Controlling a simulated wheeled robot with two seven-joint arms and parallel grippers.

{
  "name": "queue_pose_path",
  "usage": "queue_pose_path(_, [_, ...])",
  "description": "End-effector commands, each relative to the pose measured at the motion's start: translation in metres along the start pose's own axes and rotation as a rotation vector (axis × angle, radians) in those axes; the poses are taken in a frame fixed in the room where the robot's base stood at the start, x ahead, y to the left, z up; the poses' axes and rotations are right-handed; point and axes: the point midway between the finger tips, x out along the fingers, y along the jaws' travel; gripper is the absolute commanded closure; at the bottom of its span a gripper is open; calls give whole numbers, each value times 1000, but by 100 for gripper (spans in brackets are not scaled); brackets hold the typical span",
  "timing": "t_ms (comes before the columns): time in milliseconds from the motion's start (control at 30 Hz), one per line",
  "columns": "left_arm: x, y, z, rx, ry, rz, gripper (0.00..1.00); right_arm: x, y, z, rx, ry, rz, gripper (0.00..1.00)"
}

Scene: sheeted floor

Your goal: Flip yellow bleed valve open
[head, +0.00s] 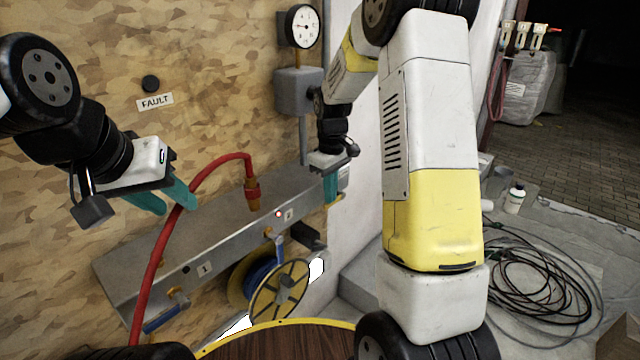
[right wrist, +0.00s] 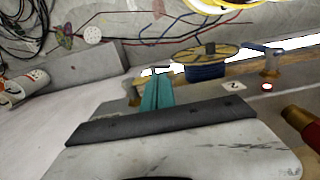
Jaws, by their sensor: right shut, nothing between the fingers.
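A small yellow piece (head: 335,203) shows at the right end of the grey metal manifold, right beside my right fingertips; it may be the bleed valve's lever, and my fingers partly hide it. In the right wrist view a brass-yellow fitting (right wrist: 134,95) stands just left of the fingers. My right gripper (head: 330,198) is shut and empty, pointing down at that end; its teal fingers lie together in the right wrist view (right wrist: 157,80). I cannot tell whether they touch the yellow piece.
The manifold (head: 235,222) carries blue-handled valves (head: 165,318), labels and a red light. A red hose (head: 150,270) arches over it to a brass coupling. A gauge (head: 303,27) is above. A yellow reel (head: 280,290) sits below. Cables (head: 540,290) lie on the floor at right.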

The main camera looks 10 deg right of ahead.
Motion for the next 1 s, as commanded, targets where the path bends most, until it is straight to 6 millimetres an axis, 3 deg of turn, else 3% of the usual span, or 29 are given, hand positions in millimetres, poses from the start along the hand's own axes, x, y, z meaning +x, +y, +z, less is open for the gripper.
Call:
queue_pose_path(567, [0, 0, 0, 0, 0, 0, 64, 5, -4, 0, -2, 0, 94, 100])
queue_pose_path(1000, [0, 0, 0, 0, 0, 0, 64, 20, -11, 0, 0, -1, 272, 100])
